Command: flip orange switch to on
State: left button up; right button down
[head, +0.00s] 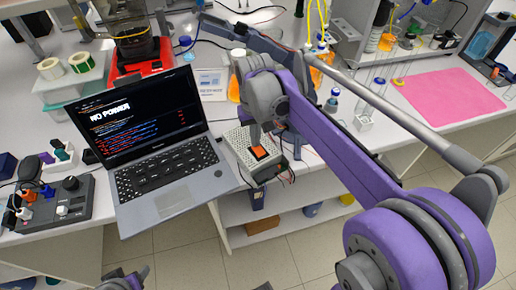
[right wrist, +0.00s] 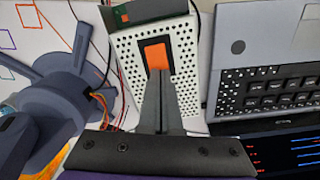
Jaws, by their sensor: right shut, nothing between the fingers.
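The orange switch (head: 259,153) sits in a black frame on a white perforated box (head: 236,138) right of the laptop. It also shows in the right wrist view (right wrist: 158,55), near the top middle on the perforated box (right wrist: 186,60). My right gripper (head: 256,140) is shut and empty, with its fingertips at the switch's edge. In the right wrist view the closed fingers (right wrist: 158,78) overlap the lower end of the orange rocker; I cannot tell if they touch it. My left gripper (head: 128,278) is only partly in view at the bottom edge, and its jaws cannot be made out.
An open laptop (head: 172,172) showing "NO POWER" stands just left of the box. A dark control panel (head: 62,205) lies at the far left. Wires (head: 290,172) hang beside the box near the table edge. A pink mat (head: 452,95) lies at the right.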

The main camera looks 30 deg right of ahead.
pick_arm(q)
jog(key=shift+f, duration=0.15)
pick_arm(e)
jog(key=shift+f, duration=0.2)
jog(key=shift+r+p, duration=2)
jog(key=shift+r, duration=1.6)
pick_arm(q)
jog(key=r, duration=0.1)
jog(key=w+r, duration=0.1)
jog(key=r, duration=0.1)
jog(key=w+r, duration=0.1)
jog(key=r, duration=0.1)
jog(key=shift+r, duration=0.25)
jog(key=shift+s, duration=0.15)
pick_arm(e)
jog(key=shift+f, duration=0.1)
